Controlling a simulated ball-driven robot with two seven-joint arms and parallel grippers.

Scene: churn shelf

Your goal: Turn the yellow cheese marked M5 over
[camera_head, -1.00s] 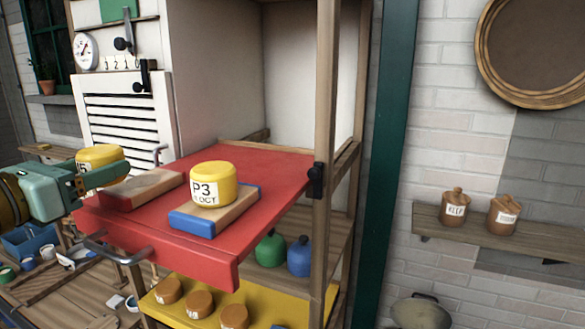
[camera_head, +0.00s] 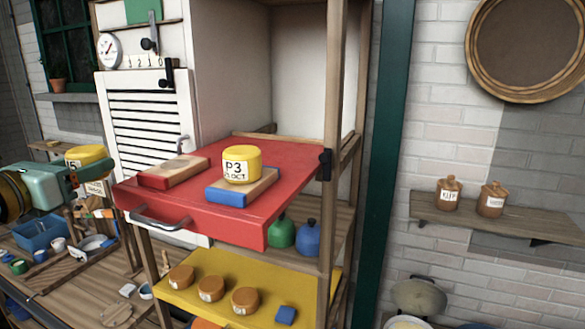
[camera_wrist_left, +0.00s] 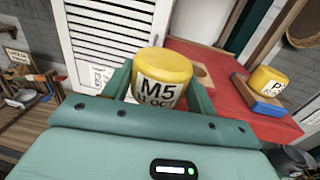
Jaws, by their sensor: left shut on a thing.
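The yellow cheese marked M5 (camera_wrist_left: 163,66) is held in my left gripper (camera_wrist_left: 160,95), its label upright and facing the camera in the left wrist view. In the head view the M5 cheese (camera_head: 86,154) shows at the left, between the fingers of my left gripper (camera_head: 88,172). The gripper is shut on it, off the left side of the red shelf (camera_head: 225,205) and clear of it. A wooden board with a red edge (camera_head: 172,172) lies empty on the red shelf. My right gripper is not in view.
A yellow cheese marked P3 (camera_head: 241,165) stands on a blue-edged board (camera_head: 243,187) on the red shelf. A yellow shelf (camera_head: 230,270) below bears several brown cheeses. A metal handle (camera_head: 160,222) juts from the red shelf's front. A cluttered bench (camera_head: 75,265) lies lower left.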

